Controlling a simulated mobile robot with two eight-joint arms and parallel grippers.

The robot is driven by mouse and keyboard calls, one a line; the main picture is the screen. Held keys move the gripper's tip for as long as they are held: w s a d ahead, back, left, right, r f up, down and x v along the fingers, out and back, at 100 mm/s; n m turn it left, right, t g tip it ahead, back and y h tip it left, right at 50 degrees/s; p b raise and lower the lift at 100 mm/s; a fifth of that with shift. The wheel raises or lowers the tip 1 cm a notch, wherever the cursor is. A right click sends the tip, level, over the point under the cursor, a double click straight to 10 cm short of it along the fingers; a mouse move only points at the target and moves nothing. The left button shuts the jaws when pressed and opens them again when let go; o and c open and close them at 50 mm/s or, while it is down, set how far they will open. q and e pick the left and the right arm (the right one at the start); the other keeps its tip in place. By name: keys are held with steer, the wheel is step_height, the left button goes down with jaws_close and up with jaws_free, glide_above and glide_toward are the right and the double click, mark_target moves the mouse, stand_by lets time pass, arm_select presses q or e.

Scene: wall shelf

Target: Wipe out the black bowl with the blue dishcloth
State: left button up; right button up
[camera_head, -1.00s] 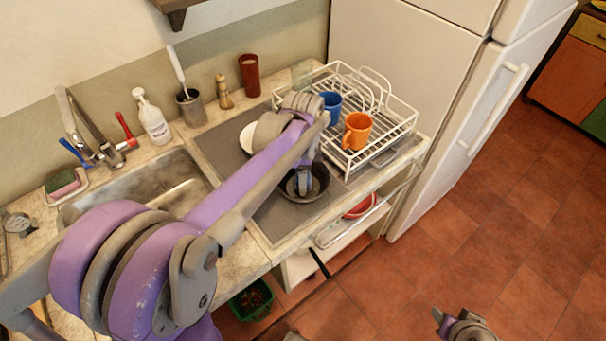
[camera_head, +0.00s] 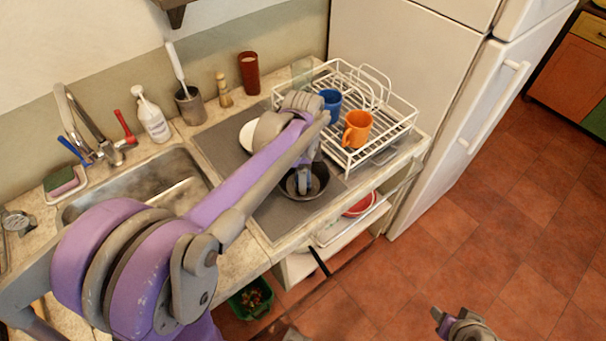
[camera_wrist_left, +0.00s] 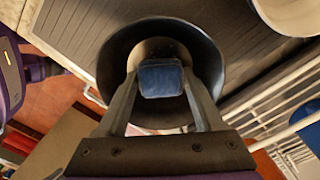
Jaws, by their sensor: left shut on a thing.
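The black bowl (camera_head: 320,185) stands on the grey drainboard in front of the dish rack. In the left wrist view the bowl (camera_wrist_left: 112,60) surrounds the fingertips. My left gripper (camera_head: 304,188) reaches down into the bowl. It is shut on the blue dishcloth (camera_wrist_left: 161,78), which looks like a small folded pad inside the bowl. Whether the cloth touches the bowl's bottom cannot be told. In the head view the cloth is hidden by the gripper. My right gripper (camera_head: 449,322) hangs low over the floor at the lower right, away from the counter; its jaw opening is unclear.
A white wire rack (camera_head: 398,125) holds a blue mug (camera_head: 331,105) and an orange mug (camera_head: 357,129). A white plate (camera_head: 248,135) lies behind my left arm. The sink (camera_head: 150,186) is to the left. A soap bottle (camera_head: 152,120) and utensil cup (camera_head: 190,108) stand along the wall.

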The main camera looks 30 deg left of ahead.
arm_select(q)
steer(key=shift+f, duration=0.35)
steer(key=shift+a+r, duration=0.1)
steer(key=shift+a, duration=0.05)
steer(key=shift+w+a, duration=0.15)
steer(key=shift+a, duration=0.05)
steer(key=shift+s, duration=0.3)
steer(key=shift+d, duration=0.1)
steer(key=shift+s+d, duration=0.15)
steer(key=shift+s, duration=0.05)
steer(key=shift+d, duration=0.2)
steer(key=shift+d, duration=0.1)
